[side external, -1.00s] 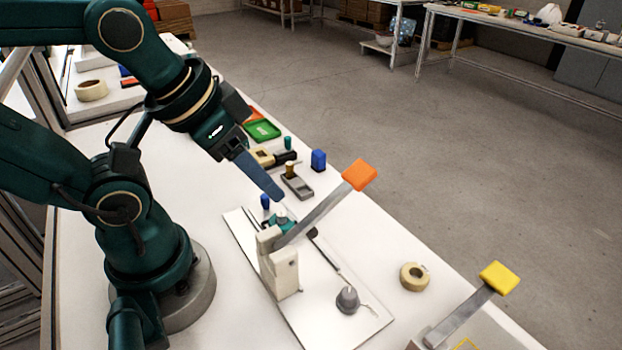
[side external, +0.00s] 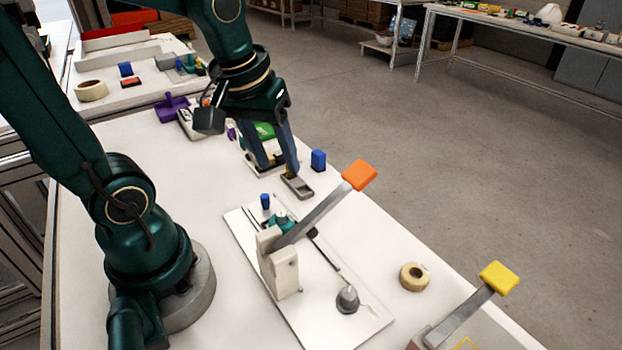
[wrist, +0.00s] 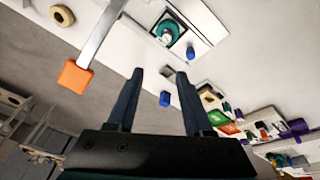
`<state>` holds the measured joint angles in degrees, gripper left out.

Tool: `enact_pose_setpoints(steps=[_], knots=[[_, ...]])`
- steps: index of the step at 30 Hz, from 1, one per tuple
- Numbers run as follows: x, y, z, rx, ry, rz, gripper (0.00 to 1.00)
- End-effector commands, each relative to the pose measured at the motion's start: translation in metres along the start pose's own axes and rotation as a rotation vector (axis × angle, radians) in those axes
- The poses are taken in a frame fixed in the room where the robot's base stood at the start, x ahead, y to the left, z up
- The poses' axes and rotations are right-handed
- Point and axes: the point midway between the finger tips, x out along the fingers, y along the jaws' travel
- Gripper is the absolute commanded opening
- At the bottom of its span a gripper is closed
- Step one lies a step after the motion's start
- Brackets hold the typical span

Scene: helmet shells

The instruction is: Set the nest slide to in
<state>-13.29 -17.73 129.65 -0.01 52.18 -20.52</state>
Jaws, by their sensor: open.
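The press station's white base plate (side external: 333,315) lies on the table. On it is a teal nest part (side external: 283,222), partly hidden behind the lever and its cream post (side external: 284,272). A blue knob (side external: 265,201) stands at the plate's far end, beside the teal part. I take this knob and teal part to be the nest slide; its in or out position is unclear. The wrist view shows the teal part (wrist: 168,32) and blue knob (wrist: 190,52) ahead of the fingertips. My gripper (side external: 279,168) is open and empty, pointing down beyond the plate's far end.
An orange-tipped lever (side external: 359,175) slants up over the plate. A grey box (side external: 297,186) and blue block (side external: 318,160) stand near my fingers. A tape roll (side external: 414,276) and yellow-tipped lever (side external: 498,278) are at right.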

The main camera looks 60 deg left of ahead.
Motion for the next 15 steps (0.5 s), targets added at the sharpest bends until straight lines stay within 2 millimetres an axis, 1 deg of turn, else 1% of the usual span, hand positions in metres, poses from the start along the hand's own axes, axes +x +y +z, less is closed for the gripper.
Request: enact_pose_setpoints(steps=[1, 3, 6, 10, 15], knots=[[0.011, -0.009, -0.008, -0.079, -0.046, -0.032, 0.51], [0.024, -0.019, -0.015, -0.167, -0.095, -0.065, 0.51], [0.040, -0.034, -0.021, -0.259, -0.157, -0.102, 0.51], [0.054, -0.048, -0.022, -0.323, -0.215, -0.131, 0.51], [0.064, -0.056, -0.018, -0.354, -0.245, -0.144, 0.51]])
